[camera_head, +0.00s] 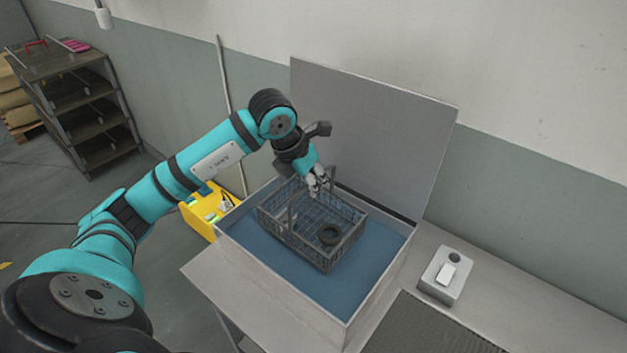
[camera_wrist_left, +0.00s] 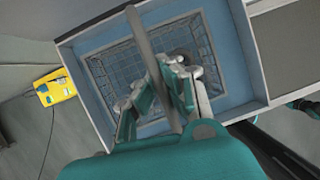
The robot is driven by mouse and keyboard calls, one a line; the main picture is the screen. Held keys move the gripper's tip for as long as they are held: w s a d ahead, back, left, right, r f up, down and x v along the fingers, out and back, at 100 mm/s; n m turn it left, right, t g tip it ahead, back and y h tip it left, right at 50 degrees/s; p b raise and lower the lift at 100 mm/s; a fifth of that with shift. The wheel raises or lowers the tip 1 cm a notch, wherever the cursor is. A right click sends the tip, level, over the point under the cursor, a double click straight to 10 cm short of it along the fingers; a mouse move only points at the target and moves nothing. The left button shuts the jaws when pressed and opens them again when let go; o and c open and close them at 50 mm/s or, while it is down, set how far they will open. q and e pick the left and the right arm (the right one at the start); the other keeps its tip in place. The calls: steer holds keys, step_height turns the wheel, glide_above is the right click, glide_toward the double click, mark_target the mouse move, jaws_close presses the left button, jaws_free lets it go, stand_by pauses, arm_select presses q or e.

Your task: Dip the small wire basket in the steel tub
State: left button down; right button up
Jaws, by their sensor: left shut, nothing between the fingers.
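A dark ring (camera_head: 329,235) lies inside the basket.
A raised grey lid (camera_head: 375,125) stands behind the tub. A small grey box (camera_head: 442,276) with a white switch is on the bench to the right. A yellow box (camera_head: 205,212) stands left of the tub, and a shelf rack (camera_head: 85,108) is far left.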

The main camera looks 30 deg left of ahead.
mark_target(319, 226)
arm_select(q)
steer(key=shift+f+b, duration=5.1)
steer(key=shift+f, duration=0.9)
steer(key=shift+r+p, duration=0.7)
steer(key=shift+r, duration=0.3)
steer(key=shift+r+p, duration=4.7)
steer(key=shift+r, duration=2.55)
